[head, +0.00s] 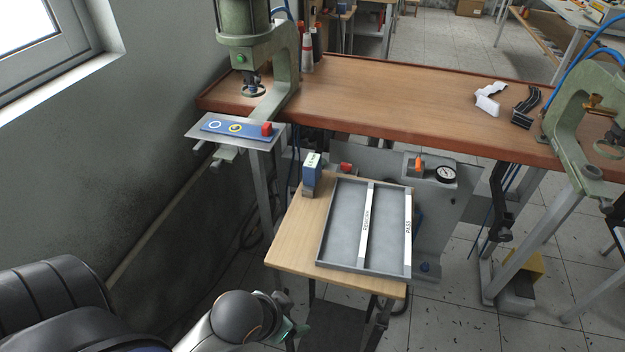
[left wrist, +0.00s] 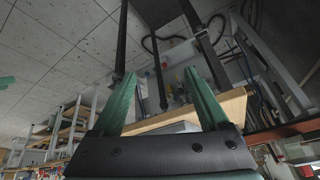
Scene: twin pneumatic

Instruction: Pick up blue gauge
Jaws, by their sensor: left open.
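I cannot make out the gauge clearly in that view.
A grey tray (head: 322,230) with strips marked REWORK and PASS covers most of the small table. Behind stands a brown workbench (head: 390,95) with a green press (head: 285,60). A grey unit with a round dial (head: 445,174) is right of the tray.

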